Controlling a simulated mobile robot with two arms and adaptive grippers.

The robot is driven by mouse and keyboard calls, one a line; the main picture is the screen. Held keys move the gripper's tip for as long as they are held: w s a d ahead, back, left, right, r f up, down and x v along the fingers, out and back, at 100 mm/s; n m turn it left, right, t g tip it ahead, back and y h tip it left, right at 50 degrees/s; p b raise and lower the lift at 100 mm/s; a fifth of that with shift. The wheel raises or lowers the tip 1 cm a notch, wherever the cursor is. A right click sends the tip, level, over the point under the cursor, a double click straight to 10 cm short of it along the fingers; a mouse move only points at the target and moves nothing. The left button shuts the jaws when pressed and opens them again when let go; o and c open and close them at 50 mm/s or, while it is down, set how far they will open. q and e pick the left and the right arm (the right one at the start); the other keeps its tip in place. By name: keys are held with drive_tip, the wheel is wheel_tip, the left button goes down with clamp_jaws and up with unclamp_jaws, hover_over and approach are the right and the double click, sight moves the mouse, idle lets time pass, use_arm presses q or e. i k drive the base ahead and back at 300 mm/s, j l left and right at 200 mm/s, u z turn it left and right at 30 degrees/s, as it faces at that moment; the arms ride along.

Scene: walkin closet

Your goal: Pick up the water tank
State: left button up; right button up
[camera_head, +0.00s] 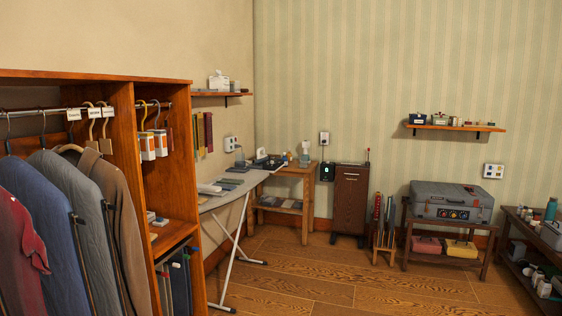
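I cannot single out the water tank for certain. A small pale, bottle-like container (305,148) stands on the wooden corner table (310,170); it is too small to tell whether it is the tank. Several small dark and light items crowd the same table to its left. Neither of my grippers shows in the head view.
An ironing board (235,190) stands before the corner table, its legs reaching onto the floor. An open wardrobe (165,190) with hanging clothes fills the left. The middle wooden floor (330,285) is clear.

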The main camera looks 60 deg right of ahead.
sight(240, 157)
drive_tip(key=z, duration=1.7)
drive_tip(key=i+l+z, duration=0.2)
drive_tip(key=i, duration=0.25)
drive_tip(key=i+z, duration=0.25)
drive_tip(key=i, duration=0.15)
drive_tip(key=i+z, duration=0.2)
drive_tip(key=i, duration=3.15)
drive_tip(key=i+u, duration=0.15)
drive_tip(key=i, duration=0.25)
drive_tip(key=i+l+u, duration=0.2)
drive_tip(key=i, duration=0.25)
drive_tip(key=i+l+u, duration=0.15)
drive_tip(key=i, duration=0.25)
drive_tip(key=i+l+u, duration=0.2)
drive_tip(key=i, duration=0.2)
